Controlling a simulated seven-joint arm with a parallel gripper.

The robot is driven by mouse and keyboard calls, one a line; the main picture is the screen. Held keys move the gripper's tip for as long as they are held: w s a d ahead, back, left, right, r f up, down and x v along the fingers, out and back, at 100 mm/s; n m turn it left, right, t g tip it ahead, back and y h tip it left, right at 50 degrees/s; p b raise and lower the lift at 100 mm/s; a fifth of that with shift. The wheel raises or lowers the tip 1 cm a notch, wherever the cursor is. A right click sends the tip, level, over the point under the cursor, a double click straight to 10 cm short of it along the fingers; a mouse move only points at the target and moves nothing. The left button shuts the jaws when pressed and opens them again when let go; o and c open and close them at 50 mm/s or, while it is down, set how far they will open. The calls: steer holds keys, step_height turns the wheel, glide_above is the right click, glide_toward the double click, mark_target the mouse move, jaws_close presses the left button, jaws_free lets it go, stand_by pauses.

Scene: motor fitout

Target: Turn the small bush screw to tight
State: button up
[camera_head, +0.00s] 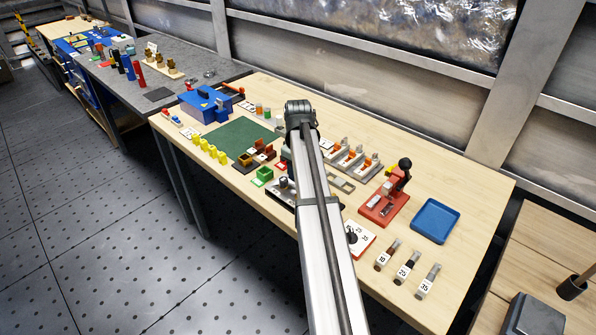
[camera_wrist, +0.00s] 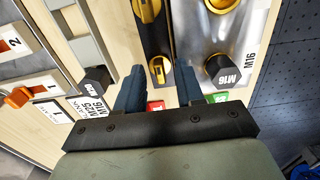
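In the wrist view a small yellow slotted screw (camera_wrist: 160,70) sits on a dark brown strip; I cannot tell for sure that it is the small bush screw. My gripper (camera_wrist: 160,82) has two blue fingers, apart, one on each side of this screw in the picture. I see no clear contact. A larger yellow slotted knob (camera_wrist: 147,10) lies beyond it on the same strip. A black hex piece marked M16 (camera_wrist: 222,69) stands on a silver plate to the right. In the head view my arm hides the gripper and most of this fixture.
A black hex piece (camera_wrist: 96,78) stands left of the gripper, near a white switch block with an orange lever (camera_wrist: 18,97). In the head view a red press (camera_head: 383,205), a blue tray (camera_head: 436,221) and a green mat (camera_head: 237,138) share the wooden bench.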

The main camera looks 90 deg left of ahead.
steer(key=shift+c, duration=0.5)
jaws_close()
steer(key=m, duration=0.4)
steer(key=shift+m, duration=0.4)
steer(key=m, duration=0.9)
steer(key=shift+m, duration=1.9)
